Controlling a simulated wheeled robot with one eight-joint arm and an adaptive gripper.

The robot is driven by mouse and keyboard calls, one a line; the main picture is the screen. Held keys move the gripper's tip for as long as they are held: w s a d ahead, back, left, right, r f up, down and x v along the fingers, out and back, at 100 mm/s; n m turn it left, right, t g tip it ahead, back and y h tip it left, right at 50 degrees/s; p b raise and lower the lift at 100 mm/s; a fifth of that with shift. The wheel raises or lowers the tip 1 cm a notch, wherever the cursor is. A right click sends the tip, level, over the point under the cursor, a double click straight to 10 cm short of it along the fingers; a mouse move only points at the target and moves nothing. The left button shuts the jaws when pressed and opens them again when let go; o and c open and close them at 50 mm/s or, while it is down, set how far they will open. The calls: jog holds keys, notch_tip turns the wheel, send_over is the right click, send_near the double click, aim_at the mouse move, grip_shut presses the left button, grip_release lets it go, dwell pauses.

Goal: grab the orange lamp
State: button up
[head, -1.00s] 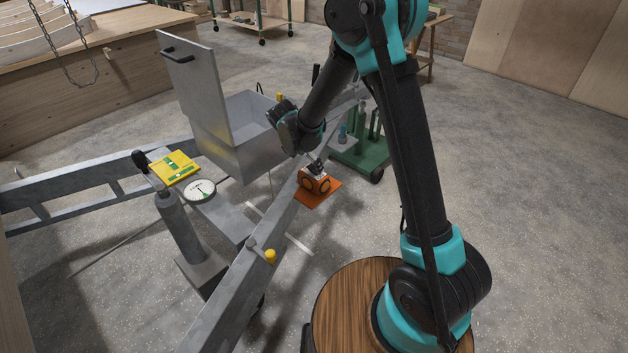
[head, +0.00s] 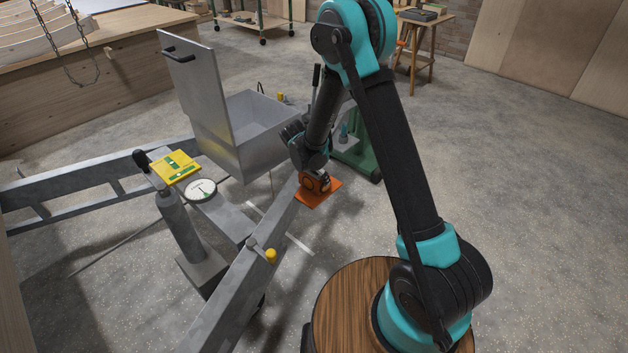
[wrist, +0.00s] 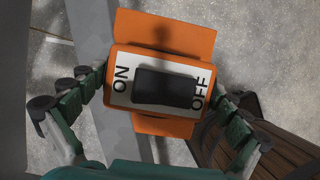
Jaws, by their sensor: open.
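The diagonal trailer beam (head: 241,285) runs close beside the lamp, with a yellow-capped part on it. An open grey metal box (head: 262,150) stands behind on the left. A green stand (head: 358,160) is close behind. Floor to the right is clear.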

jog(key=c, duration=1)
jog(key=shift+r, duration=0.15)
